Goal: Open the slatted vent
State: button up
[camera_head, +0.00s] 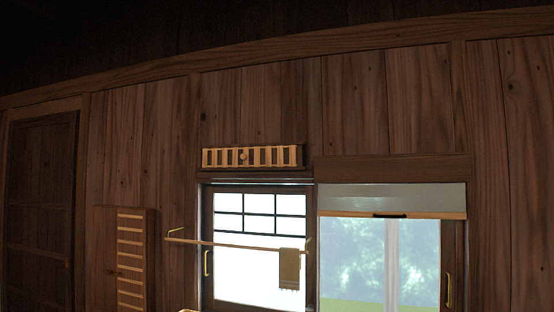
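A slatted vent (270,157) with light upright wooden slats in a dark frame is on the plank wall, just above the left window. A small round knob (243,156) sits on its slats, left of the middle. Dark gaps show between the slats. I cannot tell from here how far the slats cover the openings. My gripper is not in view.
A bar (225,245) with a hanging cloth (289,268) crosses the left window (235,275). A half-lowered blind (390,199) covers the right window's top. A panel with level slats (131,258) and a dark door (40,210) are at left.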

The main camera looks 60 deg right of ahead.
aim_at(245, 156)
jog(key=z, duration=1.2)
jog(key=k, duration=1.15)
jog(key=u, duration=1.15)
jog(key=i, duration=2.95)
jog(key=z, duration=1.85)
jog(key=i, duration=1.05)
jog(key=z, duration=0.6)
